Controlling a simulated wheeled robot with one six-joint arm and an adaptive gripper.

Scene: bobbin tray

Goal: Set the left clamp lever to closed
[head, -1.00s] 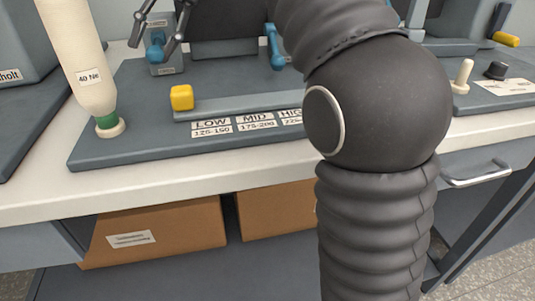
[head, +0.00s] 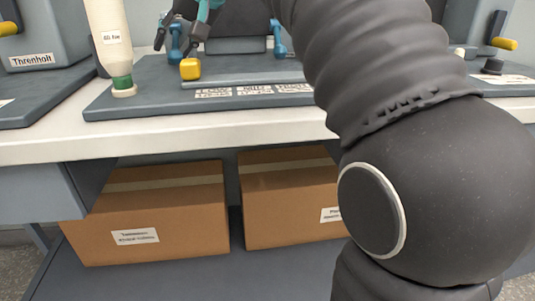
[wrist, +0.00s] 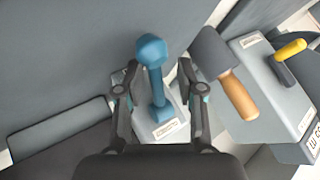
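The left clamp lever (head: 176,42) is blue and stands upright on a small grey labelled base at the back left of the bench unit. In the wrist view the blue lever (wrist: 155,78) shows with its rounded knob towards the top of the picture. My gripper (head: 181,38) is open around it, with one dark finger on each side. The wrist view shows my gripper (wrist: 158,75) with gaps between both fingers and the lever. Whether either finger touches it cannot be told. A second blue lever (head: 278,40) stands further right.
A yellow knob (head: 190,69) sits on the slider bar just in front of my gripper. A cream cone with a green tip (head: 111,45) stands to the left. A grey machine (head: 38,38) is further left. Brown boxes (head: 150,215) lie under the bench.

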